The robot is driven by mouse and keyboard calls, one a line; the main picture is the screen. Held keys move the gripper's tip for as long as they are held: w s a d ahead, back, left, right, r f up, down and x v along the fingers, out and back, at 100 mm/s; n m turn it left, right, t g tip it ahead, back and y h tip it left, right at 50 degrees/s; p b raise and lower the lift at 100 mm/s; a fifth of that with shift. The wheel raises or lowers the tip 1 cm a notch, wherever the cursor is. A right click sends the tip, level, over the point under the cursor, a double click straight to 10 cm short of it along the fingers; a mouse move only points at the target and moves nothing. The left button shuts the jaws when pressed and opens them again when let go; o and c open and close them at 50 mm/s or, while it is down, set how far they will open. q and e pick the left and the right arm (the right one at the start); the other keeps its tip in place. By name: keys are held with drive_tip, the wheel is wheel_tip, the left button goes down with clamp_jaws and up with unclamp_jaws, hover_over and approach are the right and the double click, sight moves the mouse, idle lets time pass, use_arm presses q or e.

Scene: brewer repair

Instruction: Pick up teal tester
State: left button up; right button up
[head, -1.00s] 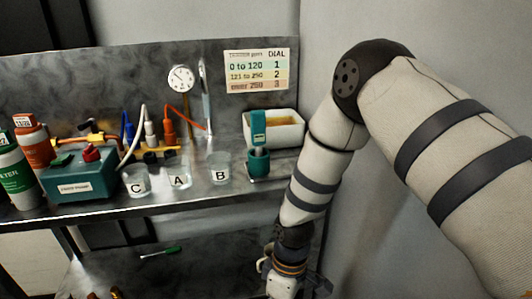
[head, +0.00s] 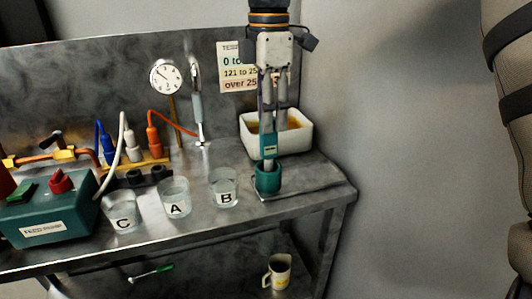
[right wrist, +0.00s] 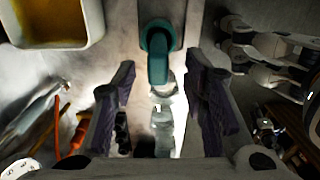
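The teal tester (head: 269,143) stands upright in a teal round holder (head: 267,181) at the right end of the bench. My right gripper (head: 272,108) comes down from above, its fingers pointing down at the tester's upper part and partly covering it. In the right wrist view the two dark fingers (right wrist: 158,75) are spread apart with nothing clamped. The tester also shows there (right wrist: 158,62), around the gap between the fingertips. I cannot tell whether a finger touches it. My left gripper is not in view.
A white bin (head: 246,135) with amber contents stands just behind the tester. Clear beakers B (head: 223,187), A (head: 174,199) and C (head: 121,213) stand to its left. A wall is close on the right. A mug (head: 278,272) sits on the lower shelf.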

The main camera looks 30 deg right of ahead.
sight(268, 157)
wheel_tip(268, 157, down, 7)
drive_tip(key=shift+d+f, duration=0.1)
drive_tip(key=shift+w, duration=0.1)
clamp_jaws()
